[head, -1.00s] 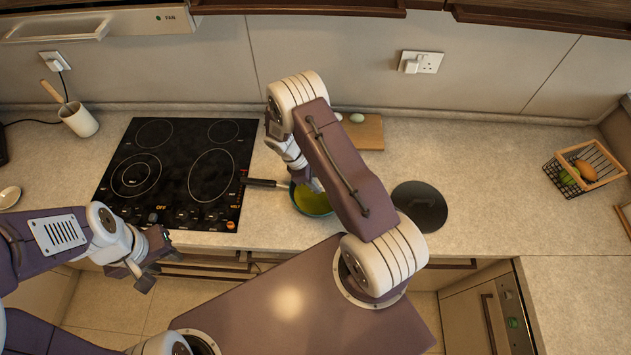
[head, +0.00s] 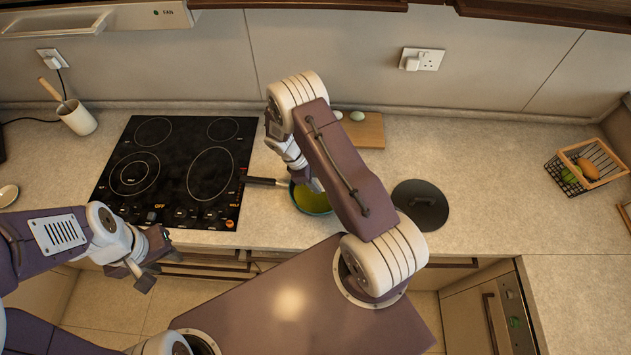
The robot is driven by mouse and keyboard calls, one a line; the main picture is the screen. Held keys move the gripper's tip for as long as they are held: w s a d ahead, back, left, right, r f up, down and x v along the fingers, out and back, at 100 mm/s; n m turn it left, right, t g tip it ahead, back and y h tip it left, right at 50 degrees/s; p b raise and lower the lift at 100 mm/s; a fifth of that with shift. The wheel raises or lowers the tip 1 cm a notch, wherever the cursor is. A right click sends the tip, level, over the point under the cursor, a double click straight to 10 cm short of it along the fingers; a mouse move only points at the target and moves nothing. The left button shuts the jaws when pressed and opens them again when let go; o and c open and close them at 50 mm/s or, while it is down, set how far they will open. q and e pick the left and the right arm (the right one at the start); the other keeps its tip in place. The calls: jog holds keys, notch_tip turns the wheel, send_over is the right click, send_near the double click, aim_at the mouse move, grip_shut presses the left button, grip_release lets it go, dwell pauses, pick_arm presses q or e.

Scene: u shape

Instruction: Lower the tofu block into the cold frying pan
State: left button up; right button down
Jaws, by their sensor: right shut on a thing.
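The frying pan (head: 311,203) sits on the counter right of the hob, with a yellow-green inside and a dark handle (head: 262,181) pointing left. My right arm covers its right part. My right gripper (head: 314,185) is over the pan, largely hidden by its own arm. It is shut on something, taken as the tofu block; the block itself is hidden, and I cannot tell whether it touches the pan. My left gripper (head: 156,263) is open and empty in front of the counter edge, below the hob.
The black hob (head: 175,172) lies left of the pan. A dark round lid (head: 420,205) lies to the right. A wooden board (head: 368,130) with pale egg-like items is behind my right arm. A wire basket (head: 587,165) of produce stands far right. The counter between board and basket is clear.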

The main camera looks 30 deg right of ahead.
jog(key=shift+f+b, duration=1.55)
jog(key=shift+f, duration=0.4)
dwell(0.5)
jog(key=c, duration=0.9)
grip_release()
jog(key=b+v, duration=0.2)
jog(key=v, duration=0.7)
jog(key=shift+r, duration=0.1)
jog(key=shift+b, duration=0.3)
